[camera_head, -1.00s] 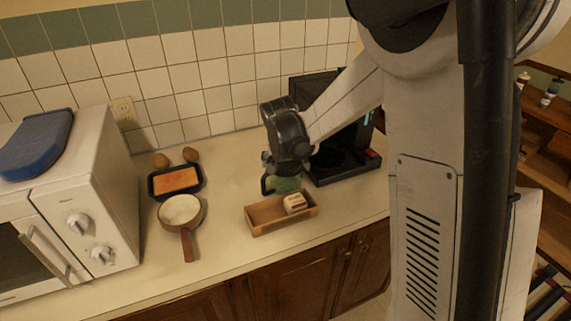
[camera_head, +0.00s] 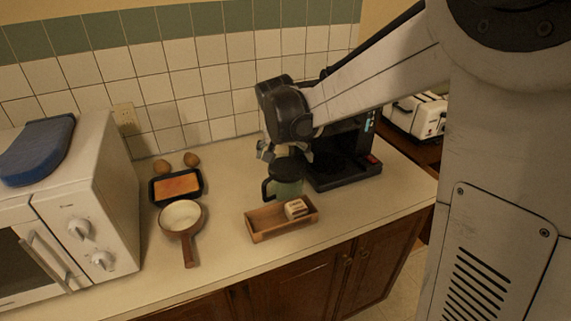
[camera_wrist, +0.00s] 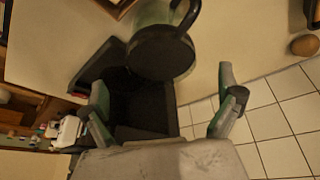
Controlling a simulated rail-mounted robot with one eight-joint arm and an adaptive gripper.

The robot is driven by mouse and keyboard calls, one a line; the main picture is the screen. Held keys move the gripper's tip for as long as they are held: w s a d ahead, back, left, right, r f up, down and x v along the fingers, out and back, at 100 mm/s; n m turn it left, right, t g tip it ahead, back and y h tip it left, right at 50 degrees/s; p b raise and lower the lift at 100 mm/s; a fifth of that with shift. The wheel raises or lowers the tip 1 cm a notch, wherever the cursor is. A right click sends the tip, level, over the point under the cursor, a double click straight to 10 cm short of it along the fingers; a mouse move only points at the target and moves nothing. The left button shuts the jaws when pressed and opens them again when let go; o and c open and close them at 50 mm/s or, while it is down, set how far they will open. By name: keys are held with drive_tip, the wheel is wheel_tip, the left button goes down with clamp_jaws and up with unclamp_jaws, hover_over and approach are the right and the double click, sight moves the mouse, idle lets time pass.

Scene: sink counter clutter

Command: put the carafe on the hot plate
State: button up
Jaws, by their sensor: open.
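The carafe (camera_head: 287,188) is green glass with a dark lid and a dark handle on its left. It stands upright on the counter, left of the black coffee maker (camera_head: 368,148). The hot plate (camera_head: 343,166) is the coffee maker's dark lower deck, with no carafe on it. My gripper (camera_head: 268,151) is open, just behind and above the carafe. In the wrist view my gripper (camera_wrist: 163,92) has its fingers spread wide, with the carafe's lid (camera_wrist: 160,53) beyond the fingertips and nothing held. The coffee maker (camera_wrist: 145,112) shows behind the fingers there. My wrist hides part of the coffee maker in the head view.
A wooden tray (camera_head: 268,227) holding a small pale block (camera_head: 296,208) lies in front of the carafe. A saucepan (camera_head: 181,216), a baking dish (camera_head: 161,194) and a microwave (camera_head: 100,200) are to the left. A toaster (camera_head: 428,117) stands right. Counter between pan and carafe is clear.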

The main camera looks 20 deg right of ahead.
drive_tip(key=s+r+n+t+y, duration=0.1)
drive_tip(key=s+r, duration=0.3)
drive_tip(key=s, duration=0.4)
drive_tip(key=s+r+n+t, duration=0.1)
drive_tip(key=s+r, duration=0.4)
drive_tip(key=s, duration=0.3)
drive_tip(key=s+a+f+n+t+y, duration=0.1)
drive_tip(key=s+f+n, duration=0.1)
drive_tip(key=s, duration=1.1)
drive_tip(key=shift+f+n, duration=0.4)
drive_tip(key=shift+f, duration=0.05)
drive_tip(key=shift+s, duration=0.2)
drive_tip(key=c, duration=0.3)
drive_tip(key=shift+f, duration=0.1)
drive_tip(key=c, duration=1.4)
drive_tip(key=shift+o, duration=0.2)
